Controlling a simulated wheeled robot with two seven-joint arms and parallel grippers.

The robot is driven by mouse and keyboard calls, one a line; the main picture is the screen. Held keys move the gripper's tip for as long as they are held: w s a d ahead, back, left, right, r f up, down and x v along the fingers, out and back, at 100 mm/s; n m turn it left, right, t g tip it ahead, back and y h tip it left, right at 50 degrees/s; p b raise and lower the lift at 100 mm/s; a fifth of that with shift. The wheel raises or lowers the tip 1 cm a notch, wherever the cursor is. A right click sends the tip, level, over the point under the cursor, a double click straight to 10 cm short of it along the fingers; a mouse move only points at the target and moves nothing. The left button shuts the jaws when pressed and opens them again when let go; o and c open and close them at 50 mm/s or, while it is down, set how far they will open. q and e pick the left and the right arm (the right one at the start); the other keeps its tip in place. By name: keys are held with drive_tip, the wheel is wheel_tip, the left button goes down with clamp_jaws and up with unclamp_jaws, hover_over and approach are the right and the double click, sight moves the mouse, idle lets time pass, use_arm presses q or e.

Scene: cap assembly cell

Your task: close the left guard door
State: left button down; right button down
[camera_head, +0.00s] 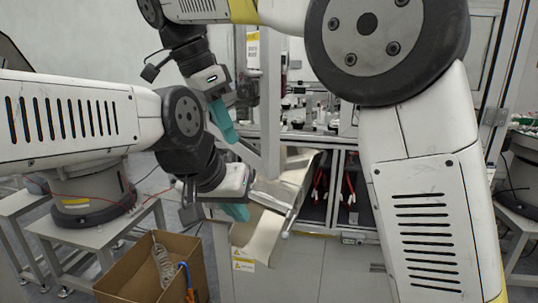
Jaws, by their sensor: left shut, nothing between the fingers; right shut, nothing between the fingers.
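The left guard door seems to be the framed panel with a grey upright (270,105) left of the machine opening. It looks swung open and nearly edge-on; its hinge side and handle cannot be made out. My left gripper (236,212) is shut and empty, its teal fingers low beside a bare metal chute, left of and below the upright. My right gripper (223,122) is shut and empty, higher up and just left of the upright. Whether either gripper touches the door cannot be told.
The metal chute (266,228) slopes down at the machine's front. Bins with red-handled tools (350,190) are right of it. An open cardboard box (130,283) holds a coiled hose. A grey table (95,231) stands at left. My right arm hides much of the right side.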

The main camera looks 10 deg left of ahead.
sight(266, 172)
drive_tip(key=shift+w+d+f, duration=0.75)
drive_tip(key=shift+d+f, duration=0.1)
drive_tip(key=shift+f, duration=0.3)
drive_tip(key=shift+w+d+f, duration=0.7)
drive_tip(key=shift+d+f, duration=0.2)
drive_tip(key=shift+f, duration=0.3)
drive_tip(key=shift+w+d+f, duration=0.75)
drive_tip(key=shift+d+f, duration=0.1)
drive_tip(key=shift+f, duration=0.3)
